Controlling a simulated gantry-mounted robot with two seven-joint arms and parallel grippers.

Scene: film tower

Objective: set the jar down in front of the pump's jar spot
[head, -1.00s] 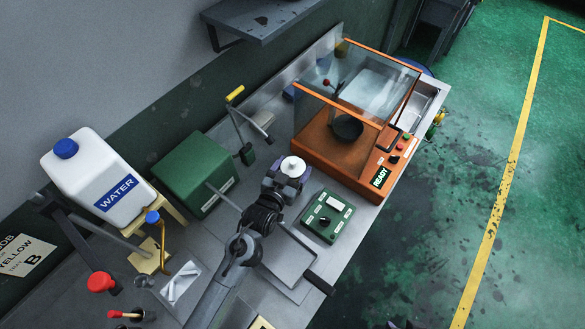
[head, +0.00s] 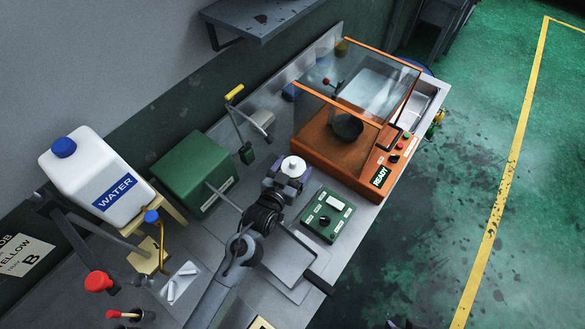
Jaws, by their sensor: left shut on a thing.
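My left gripper (head: 286,184) is shut on a small jar with a white top (head: 293,166). Most of the jar's body is hidden by the dark and purple fingers, and the white top shows above them. The jar is upright or nearly so, over the grey bench between the green box and the orange machine. I cannot tell whether its base touches the bench. The pump and its jar spot carry no label I can read. The orange machine (head: 318,148) has a glass hood, a dark round piece (head: 347,127) and a READY sign. My right gripper is not in view.
A green control box (head: 325,216) stands close to the right of the gripper. A larger green box (head: 194,174) and a lever with a yellow grip (head: 235,93) stand to the left. A WATER jug (head: 96,178) is at far left. A flat tray (head: 292,265) lies in front.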

